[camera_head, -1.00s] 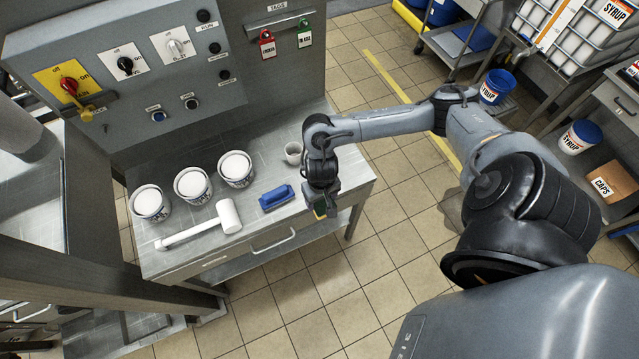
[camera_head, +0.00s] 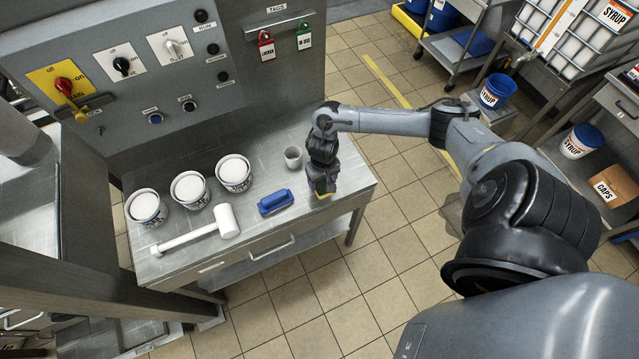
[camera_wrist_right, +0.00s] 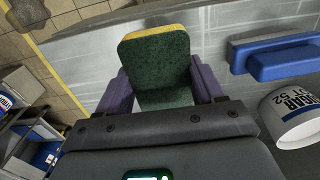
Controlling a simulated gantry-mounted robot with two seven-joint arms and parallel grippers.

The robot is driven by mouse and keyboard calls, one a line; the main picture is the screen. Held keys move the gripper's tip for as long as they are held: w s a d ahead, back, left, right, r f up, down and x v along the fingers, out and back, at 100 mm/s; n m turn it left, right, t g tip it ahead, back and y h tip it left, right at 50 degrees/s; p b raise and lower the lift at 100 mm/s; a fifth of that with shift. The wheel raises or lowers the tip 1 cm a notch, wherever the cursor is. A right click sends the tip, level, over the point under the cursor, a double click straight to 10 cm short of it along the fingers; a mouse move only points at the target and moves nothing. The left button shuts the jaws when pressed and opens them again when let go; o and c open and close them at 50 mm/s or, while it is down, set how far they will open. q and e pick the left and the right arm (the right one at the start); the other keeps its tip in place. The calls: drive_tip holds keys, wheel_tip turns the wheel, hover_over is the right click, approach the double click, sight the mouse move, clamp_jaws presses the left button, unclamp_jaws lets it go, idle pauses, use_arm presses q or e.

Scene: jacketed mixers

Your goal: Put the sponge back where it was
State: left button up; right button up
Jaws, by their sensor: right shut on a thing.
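The sponge is green with a yellow layer. In the head view only a small part of the sponge (camera_head: 325,195) shows below my right gripper (camera_head: 322,183). In the right wrist view the sponge (camera_wrist_right: 158,65) sits between the two fingers of my right gripper (camera_wrist_right: 160,88), which is shut on it. The gripper points down over the right end of the steel table (camera_head: 345,195), right of the blue scrub brush. I cannot tell whether the sponge touches the table top. My left gripper is not in view.
A blue brush (camera_head: 275,202) lies left of the gripper, and a small grey cup (camera_head: 293,158) stands behind it. A white mallet (camera_head: 195,231) and three white tubs (camera_head: 190,187) are further left. The control panel (camera_head: 150,70) rises behind the table.

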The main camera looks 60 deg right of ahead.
sight(320, 183)
drive_tip(key=shift+w+d+f, duration=0.6)
drive_tip(key=shift+w+f, duration=0.05)
drive_tip(key=shift+w, duration=0.2)
drive_tip(key=shift+f+b, duration=0.4)
drive_tip(key=shift+f, duration=1.6)
drive_tip(key=shift+f, duration=0.1)
drive_tip(key=o, duration=0.9)
drive_tip(key=shift+o, duration=0.2)
